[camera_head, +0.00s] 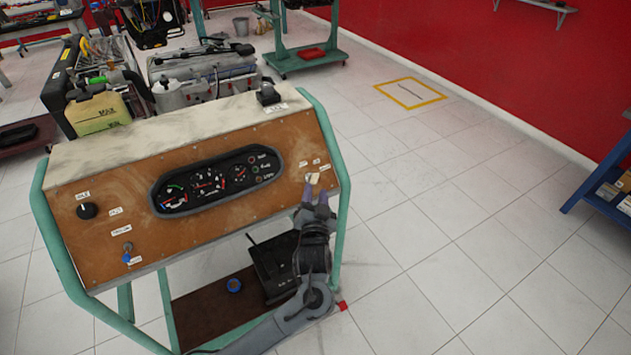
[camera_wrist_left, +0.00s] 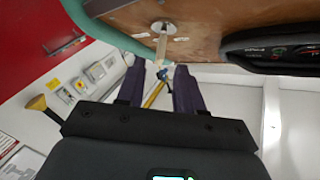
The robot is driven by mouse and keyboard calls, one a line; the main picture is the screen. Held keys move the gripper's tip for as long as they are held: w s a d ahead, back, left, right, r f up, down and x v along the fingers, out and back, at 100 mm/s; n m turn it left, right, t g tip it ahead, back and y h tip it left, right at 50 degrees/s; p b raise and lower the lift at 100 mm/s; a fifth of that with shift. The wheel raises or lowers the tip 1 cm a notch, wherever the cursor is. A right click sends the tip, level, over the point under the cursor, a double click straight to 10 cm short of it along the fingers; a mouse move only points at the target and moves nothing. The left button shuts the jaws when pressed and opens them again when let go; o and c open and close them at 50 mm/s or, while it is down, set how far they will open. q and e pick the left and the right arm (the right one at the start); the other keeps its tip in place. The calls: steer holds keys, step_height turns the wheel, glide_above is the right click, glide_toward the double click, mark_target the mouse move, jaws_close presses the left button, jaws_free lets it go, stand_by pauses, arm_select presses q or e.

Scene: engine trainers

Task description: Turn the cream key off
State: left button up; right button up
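The cream key (camera_head: 313,178) sits in a switch at the right end of the brown instrument panel (camera_head: 150,168). My left gripper (camera_head: 315,196) is just below the key, its purple fingers pointing up at it. In the left wrist view the fingers of my left gripper (camera_wrist_left: 158,72) are apart, with a gap between them. The cream key (camera_wrist_left: 161,46) hangs from its round metal switch, in line with that gap, and neither finger visibly touches it. My right gripper is not in view.
A black knob (camera_head: 87,211) and a blue key (camera_head: 126,259) are on the panel's left side. A gauge cluster (camera_head: 216,181) is in the middle. The green frame (camera_head: 338,220) runs close beside my left gripper. Open tiled floor lies to the right.

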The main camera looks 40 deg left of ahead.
mark_target(315, 178)
arm_select(q)
steer(key=b+x, duration=0.1)
steer(key=x, duration=0.5)
steer(key=shift+w+a, duration=0.2)
steer(key=shift+w, duration=0.1)
jaws_close()
